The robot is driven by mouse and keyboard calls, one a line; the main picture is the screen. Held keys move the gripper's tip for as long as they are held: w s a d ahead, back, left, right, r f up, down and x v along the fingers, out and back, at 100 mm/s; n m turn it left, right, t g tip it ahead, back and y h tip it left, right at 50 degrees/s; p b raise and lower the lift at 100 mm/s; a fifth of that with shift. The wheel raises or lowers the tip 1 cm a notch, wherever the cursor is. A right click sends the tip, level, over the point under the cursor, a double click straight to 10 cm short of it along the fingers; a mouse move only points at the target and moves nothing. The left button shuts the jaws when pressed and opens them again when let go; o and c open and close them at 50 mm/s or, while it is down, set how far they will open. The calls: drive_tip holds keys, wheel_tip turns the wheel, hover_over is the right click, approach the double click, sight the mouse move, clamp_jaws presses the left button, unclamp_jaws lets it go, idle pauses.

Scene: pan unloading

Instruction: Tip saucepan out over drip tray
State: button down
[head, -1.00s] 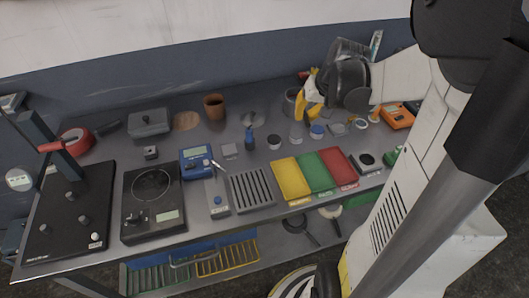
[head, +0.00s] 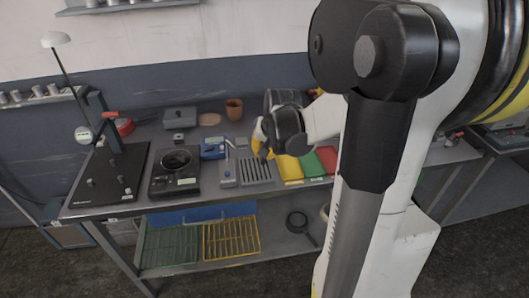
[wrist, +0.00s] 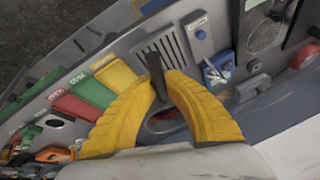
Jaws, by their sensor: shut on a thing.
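My gripper (head: 262,146) is over the bench, just behind the drip tray as the head view shows it. In the wrist view its yellow fingers (wrist: 163,88) are shut on the dark handle of the saucepan (wrist: 155,72). A round, reddish-grey part shows between the fingers below the handle. In the head view my gripper hides the saucepan, and I cannot tell its tilt. The drip tray (head: 257,173) is a grey slotted tray on the bench; it also shows in the wrist view (wrist: 172,42), beyond the handle's end.
Yellow (head: 288,169), green (head: 309,165) and red (head: 327,158) bins lie right of the tray. A blue device (head: 213,148) and black hotplate (head: 174,182) lie left. A brown pot (head: 234,109) stands behind. My arm hides the bench's right side.

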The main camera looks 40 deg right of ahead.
wheel_tip(320, 180, down, 5)
drive_tip(key=s+d+m+t+y+b, duration=0.2)
drive_tip(key=t+y+b, duration=0.3)
drive_tip(key=b, duration=0.8)
drive_tip(key=shift+s+d+f+t+y, duration=0.15)
drive_tip(key=shift+s+d+t+y, duration=0.2)
drive_tip(key=shift+t, duration=0.75)
drive_tip(key=t+b, duration=0.1)
drive_tip(key=y+b, duration=0.1)
drive_tip(key=b, duration=0.1)
drive_tip(key=shift+s+d+f+m+t+b, duration=0.1)
drive_tip(key=shift+s+d+m+t+b, duration=0.1)
drive_tip(key=shift+s+m+t+b, duration=0.15)
drive_tip(key=shift+m+t+y, duration=0.25)
drive_tip(key=shift+t+y, duration=0.1)
drive_tip(key=shift+t, duration=0.3)
drive_tip(key=shift+d, duration=0.1)
idle(0.4)
